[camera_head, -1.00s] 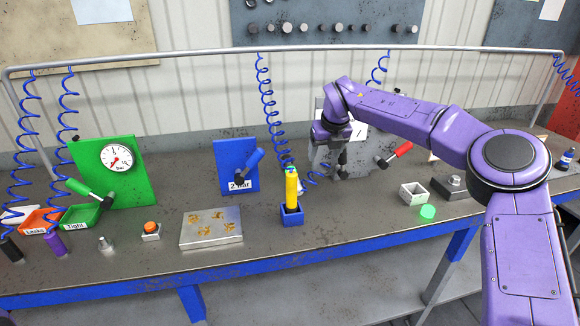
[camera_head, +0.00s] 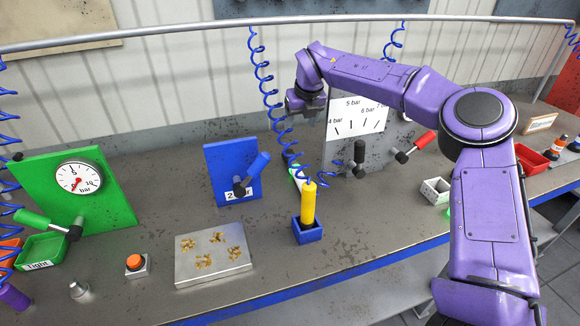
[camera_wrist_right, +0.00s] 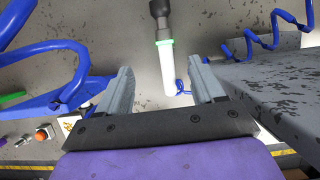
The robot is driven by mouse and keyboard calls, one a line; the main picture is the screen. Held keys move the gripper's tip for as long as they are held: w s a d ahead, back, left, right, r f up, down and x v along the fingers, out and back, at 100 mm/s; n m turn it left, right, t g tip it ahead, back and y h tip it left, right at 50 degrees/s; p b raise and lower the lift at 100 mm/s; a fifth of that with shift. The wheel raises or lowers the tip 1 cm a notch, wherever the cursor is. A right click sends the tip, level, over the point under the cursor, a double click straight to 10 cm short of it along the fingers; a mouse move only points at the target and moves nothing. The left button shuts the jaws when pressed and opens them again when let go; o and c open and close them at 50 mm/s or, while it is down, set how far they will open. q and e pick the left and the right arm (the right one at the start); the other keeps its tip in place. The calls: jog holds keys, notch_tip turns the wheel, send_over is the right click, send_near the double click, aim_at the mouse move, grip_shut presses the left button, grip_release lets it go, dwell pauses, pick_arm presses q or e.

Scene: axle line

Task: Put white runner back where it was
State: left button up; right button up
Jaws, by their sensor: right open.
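The white runner (camera_wrist_right: 168,68) shows in the right wrist view as a white cylinder with a pale green ring and a black part above. It appears between the fingertips of my right gripper (camera_wrist_right: 165,80), with a gap on both sides. In the head view a small white and green piece (camera_head: 297,175), probably the runner, shows behind the yellow runner (camera_head: 308,205), mostly hidden. The yellow runner stands upright in a blue holder (camera_head: 307,233). My right gripper (camera_head: 305,110) is above and behind it, open, left of the white dial panel. My left gripper is out of view.
Blue coiled hoses (camera_head: 266,80) hang near the right gripper. The dial panel (camera_head: 357,118) and blue panel (camera_head: 232,170) stand on either side, with levers. A metal plate (camera_head: 213,270) lies in front. Bare bench lies right of the blue holder.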

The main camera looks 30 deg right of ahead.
jog(key=f, duration=0.2)
jog(key=b, duration=1)
send_over(297, 168)
jog(key=s+a, duration=0.1)
jog(key=s, duration=0.2)
notch_tip(297, 168, down, 9)
jog(key=shift+s+a+r, duration=0.1)
jog(key=shift+s+r, duration=0.05)
jog(key=shift+r, duration=0.05)
jog(key=shift+f+p, duration=0.3)
jog(key=shift+f, duration=0.05)
jog(key=p+x, duration=0.2)
jog(key=x, duration=0.6)
jog(key=shift+d+f+p, duration=0.2)
jog(key=shift+f+p, duration=0.15)
jog(key=shift+f, duration=0.4)
jog(key=shift+r, duration=0.1)
grip_shut()
